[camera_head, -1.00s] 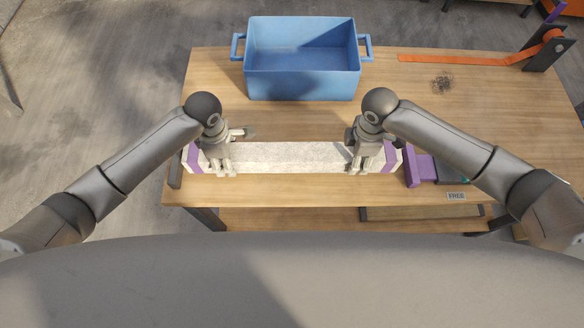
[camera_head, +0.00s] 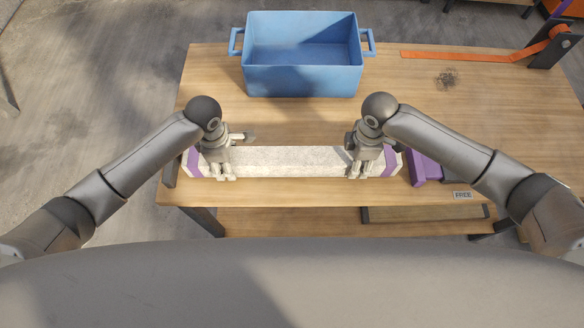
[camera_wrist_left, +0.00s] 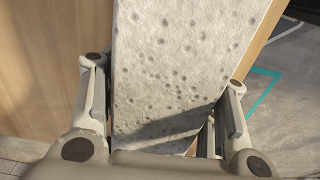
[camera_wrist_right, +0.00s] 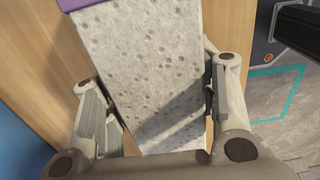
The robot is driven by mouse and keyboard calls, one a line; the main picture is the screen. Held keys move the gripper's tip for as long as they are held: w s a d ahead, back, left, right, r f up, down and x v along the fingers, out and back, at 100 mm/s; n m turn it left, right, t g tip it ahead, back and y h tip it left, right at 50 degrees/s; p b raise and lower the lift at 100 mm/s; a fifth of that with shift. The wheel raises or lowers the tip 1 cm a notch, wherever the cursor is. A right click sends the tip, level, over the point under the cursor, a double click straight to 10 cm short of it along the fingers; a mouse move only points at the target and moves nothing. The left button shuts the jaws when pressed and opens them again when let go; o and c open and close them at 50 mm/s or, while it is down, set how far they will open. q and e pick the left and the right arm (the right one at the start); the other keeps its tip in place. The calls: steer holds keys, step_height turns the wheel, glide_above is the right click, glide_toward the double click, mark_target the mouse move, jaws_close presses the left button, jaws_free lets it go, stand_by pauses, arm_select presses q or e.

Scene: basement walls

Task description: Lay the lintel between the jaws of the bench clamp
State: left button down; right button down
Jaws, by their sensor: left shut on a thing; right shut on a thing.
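The lintel (camera_head: 285,161) is a long pale, pitted stone beam with purple bands near its ends. It lies lengthwise left to right over the table's front part; whether it touches the tabletop is hard to tell. My left gripper (camera_head: 222,176) is shut on it near the left end, and my right gripper (camera_head: 372,174) near the right end. The pitted stone shows between the fingers in the left wrist view (camera_wrist_left: 180,75) and right wrist view (camera_wrist_right: 145,70). A purple block (camera_head: 427,170), perhaps part of the bench clamp, stands beyond the right end, partly hidden by my right arm.
A blue open bin (camera_head: 303,82) with side handles stands behind the lintel. An orange strap (camera_head: 460,56) runs to a dark bracket at the back right. A dark upright plate (camera_head: 170,172) is at the table's left edge.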

arm_select(q)
steer(key=shift+w+f+b, duration=0.1)
steer(key=shift+f+b, duration=0.2)
steer(key=shift+f, duration=0.15)
arm_select(e)
steer(key=shift+f, duration=0.45)
arm_select(q)
steer(key=c, duration=0.6)
jaws_free()
steer(key=shift+r, duration=0.15)
arm_select(e)
steer(key=c, duration=0.6)
jaws_free()
steer(key=shift+r, duration=0.15)
arm_select(q)
steer(key=shift+o, duration=0.2)
arm_select(e)
steer(key=shift+o, duration=0.2)
arm_select(q)
step_height(320, 180, up, 12)
steer(key=shift+f, duration=0.2)
steer(key=shift+r, duration=0.2)
arm_select(e)
steer(key=shift+r, duration=0.2)
step_height(320, 180, up, 12)
steer(key=shift+f, duration=0.2)
